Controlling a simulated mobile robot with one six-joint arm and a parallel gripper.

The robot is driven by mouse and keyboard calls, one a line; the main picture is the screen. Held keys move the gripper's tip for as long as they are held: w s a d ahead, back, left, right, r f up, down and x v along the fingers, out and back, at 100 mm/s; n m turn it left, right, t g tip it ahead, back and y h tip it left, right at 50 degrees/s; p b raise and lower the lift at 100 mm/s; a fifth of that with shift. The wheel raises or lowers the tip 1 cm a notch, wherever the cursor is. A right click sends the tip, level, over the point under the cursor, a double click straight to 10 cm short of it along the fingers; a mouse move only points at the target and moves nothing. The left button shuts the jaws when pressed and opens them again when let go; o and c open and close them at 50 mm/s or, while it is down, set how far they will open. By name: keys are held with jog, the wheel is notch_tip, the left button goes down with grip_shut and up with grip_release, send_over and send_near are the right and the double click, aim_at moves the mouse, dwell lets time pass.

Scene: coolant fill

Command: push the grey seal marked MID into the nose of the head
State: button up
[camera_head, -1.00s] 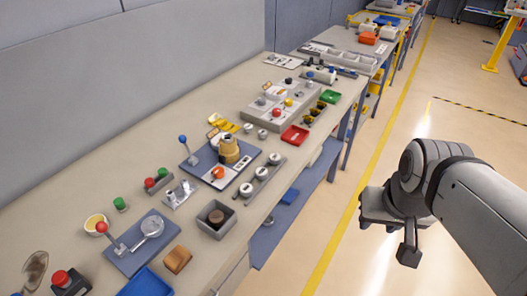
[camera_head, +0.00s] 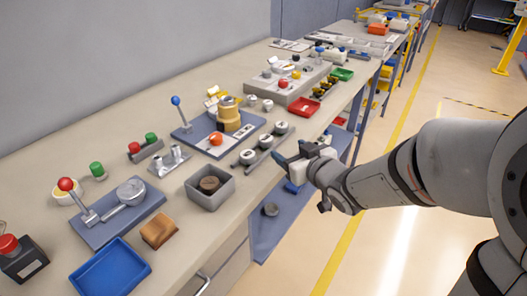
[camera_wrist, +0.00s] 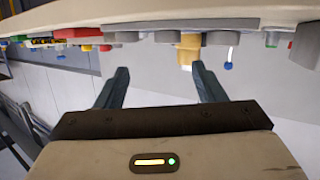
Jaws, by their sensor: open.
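A brass-yellow head (camera_head: 229,117) stands upright on a blue plate (camera_head: 197,130) in the body view. It also shows, upside down, in the wrist view (camera_wrist: 189,42). Three pale round seals sit in a row on a narrow grey rack (camera_head: 257,160): a far one (camera_head: 281,127), a middle one (camera_head: 265,141) and a near one (camera_head: 248,156). Their markings are too small to read, so I cannot tell which is MID. My gripper (camera_head: 288,153) is open and empty at the table's front edge, just right of the rack. Its fingers (camera_wrist: 161,78) are spread in the wrist view.
A grey box with a brown round part (camera_head: 210,186) stands left of the rack. A lever with a blue ball (camera_head: 176,101) rises left of the head. A red tray (camera_head: 302,107) lies beyond the rack. The floor to the right is clear.

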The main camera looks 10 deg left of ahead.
aim_at(242, 152)
jog(key=s+a+f+n+y, duration=0.1)
jog(key=a, duration=0.1)
jog(key=s+a+f+g+y+b, duration=0.1)
jog(key=a+y, duration=0.1)
jog(key=s+a+f+n+y+b, duration=0.1)
jog(key=a+y, duration=0.1)
jog(key=shift+a+f+n+g, duration=0.25)
jog(key=shift+f+n+g, duration=0.05)
jog(key=shift+g, duration=0.1)
jog(key=shift+w+a+b, duration=0.1)
jog(key=shift+a+b, duration=0.2)
jog(key=shift+a, duration=0.05)
jog(key=x, duration=0.7)
jog(key=shift+r, duration=0.35)
jog(key=shift+c, duration=0.2)
